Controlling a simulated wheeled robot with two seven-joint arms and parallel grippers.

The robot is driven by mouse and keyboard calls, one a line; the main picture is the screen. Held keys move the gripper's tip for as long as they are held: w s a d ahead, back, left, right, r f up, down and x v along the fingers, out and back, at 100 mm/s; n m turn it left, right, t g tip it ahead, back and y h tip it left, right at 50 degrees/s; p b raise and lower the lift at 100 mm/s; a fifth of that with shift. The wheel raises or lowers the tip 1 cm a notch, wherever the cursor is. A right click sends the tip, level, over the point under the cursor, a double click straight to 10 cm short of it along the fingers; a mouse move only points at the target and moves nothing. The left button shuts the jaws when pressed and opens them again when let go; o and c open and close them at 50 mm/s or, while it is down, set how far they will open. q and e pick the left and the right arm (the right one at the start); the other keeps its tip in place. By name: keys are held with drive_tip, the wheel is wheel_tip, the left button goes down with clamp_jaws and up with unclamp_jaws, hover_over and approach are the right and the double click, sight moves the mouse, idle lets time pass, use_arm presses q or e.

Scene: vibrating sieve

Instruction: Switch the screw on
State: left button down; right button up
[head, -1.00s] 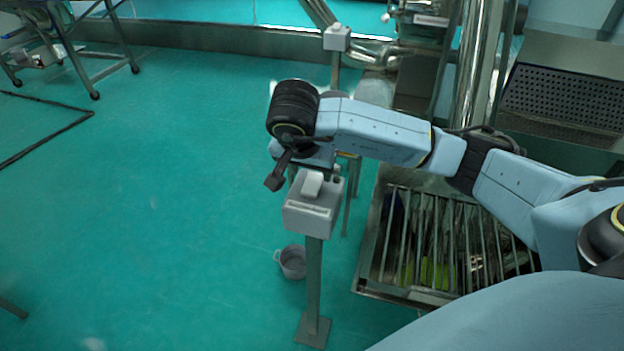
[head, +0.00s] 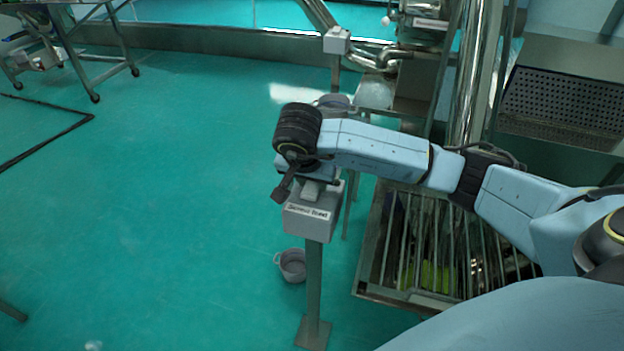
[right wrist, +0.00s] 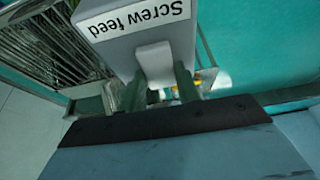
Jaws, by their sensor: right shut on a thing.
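A grey switch box (head: 308,222) stands on a thin post in the middle of the head view, with a label on its front. In the right wrist view the box (right wrist: 118,40) is close, and its label reads "Screw feed". A pale switch lever (right wrist: 154,62) sticks out from the box. My right gripper (right wrist: 158,88) has its two fingers on either side of this lever and is shut on it. In the head view the right gripper is low over the top of the box, and its fingertips are mostly hidden. My left gripper is not in view.
A metal grate over a trough (head: 395,285) lies right of the post, under my right arm. A small grey bucket (head: 292,266) stands on the floor left of the post. Another post with a box (head: 337,41) stands behind. The green floor at left is open.

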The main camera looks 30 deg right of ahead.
drive_tip(key=shift+w+d+g+y, duration=0.2)
drive_tip(key=shift+d+g+y, duration=0.1)
drive_tip(key=shift+g+y, duration=0.45)
drive_tip(key=shift+w+d+g+y+b, duration=0.1)
drive_tip(key=shift+g+y+b, duration=0.3)
drive_tip(key=shift+g+y, duration=0.4)
drive_tip(key=o, duration=1)
wheel_tip(320, 180, up, 13)
drive_tip(key=shift+r, duration=0.15)
